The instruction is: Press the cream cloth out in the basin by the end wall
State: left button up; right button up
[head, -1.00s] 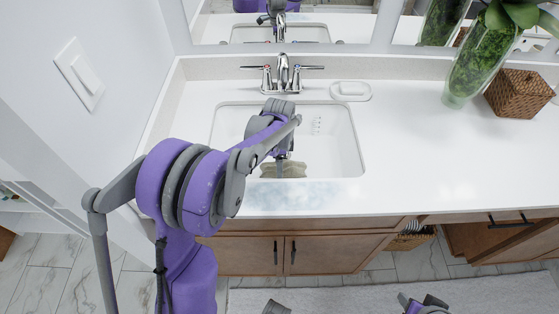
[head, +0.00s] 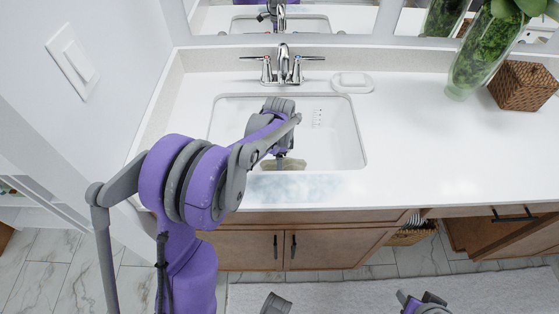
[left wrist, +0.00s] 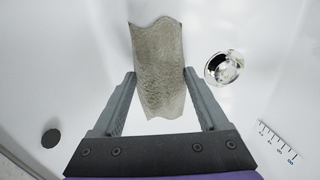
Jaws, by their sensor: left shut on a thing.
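The cream cloth (head: 284,165) is low in the white basin (head: 345,135), near its front wall; the front rim hides part of it. In the left wrist view the cloth (left wrist: 158,60) looks grey-beige, a wavy-edged strip running between my fingers. My left gripper (head: 281,157) reaches down into the basin from the left. Its fingers (left wrist: 160,76) are shut on the cloth, which extends past them on both sides. I cannot tell whether the cloth touches the basin floor.
The tap (head: 283,66) stands behind the basin, with a soap dish (head: 352,83) to its right. A metal drain (left wrist: 223,69) is beside the cloth. A pale bluish patch (head: 290,188) marks the front counter. A glass vase (head: 478,65) and woven basket (head: 523,86) stand right; the counter between is clear.

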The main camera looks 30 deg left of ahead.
pick_arm(q)
jog(key=shift+d+f+b, duration=0.1)
jog(key=shift+f+b, duration=0.5)
jog(key=shift+f, duration=0.15)
pick_arm(e)
jog(key=shift+s+f, duration=0.15)
jog(key=shift+f, duration=0.5)
dwell(1.3)
pick_arm(q)
notch_tip(320, 180, up, 20)
jog(key=p, duration=1.1)
pick_arm(e)
jog(key=w+r, duration=0.3)
jog(key=r, duration=1)
jog(key=shift+w+r+t, duration=0.15)
jog(key=shift+w+t, duration=0.25)
jog(key=shift+s, duration=0.1)
